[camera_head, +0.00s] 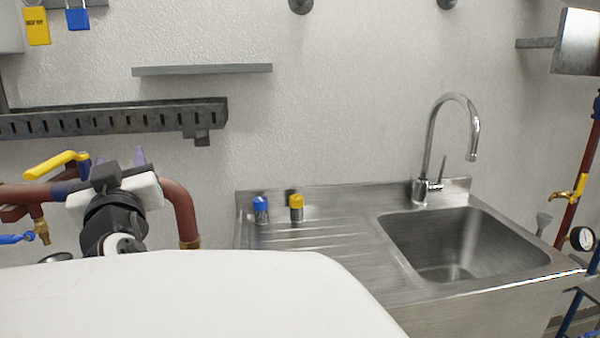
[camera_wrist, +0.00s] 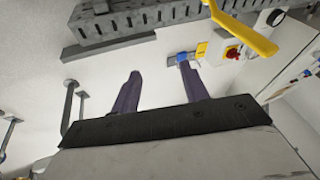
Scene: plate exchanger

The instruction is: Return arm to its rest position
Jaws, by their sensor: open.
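My gripper (camera_wrist: 160,86) shows in the wrist view with its two dark purple fingers spread apart and nothing between them. In the head view my gripper (camera_head: 120,158) is at the left, in front of the red-brown pipes and below the slotted rail, with its fingers pointing toward the wall. The gripper body and wrist hide part of the pipes behind.
A yellow valve handle (camera_head: 55,165) is close left of my gripper. A slotted metal rail (camera_head: 110,119) runs above it. A steel sink (camera_head: 460,245) with a tap (camera_head: 430,150) stands right; blue-capped (camera_head: 261,209) and yellow-capped (camera_head: 296,207) containers stand on its drainboard.

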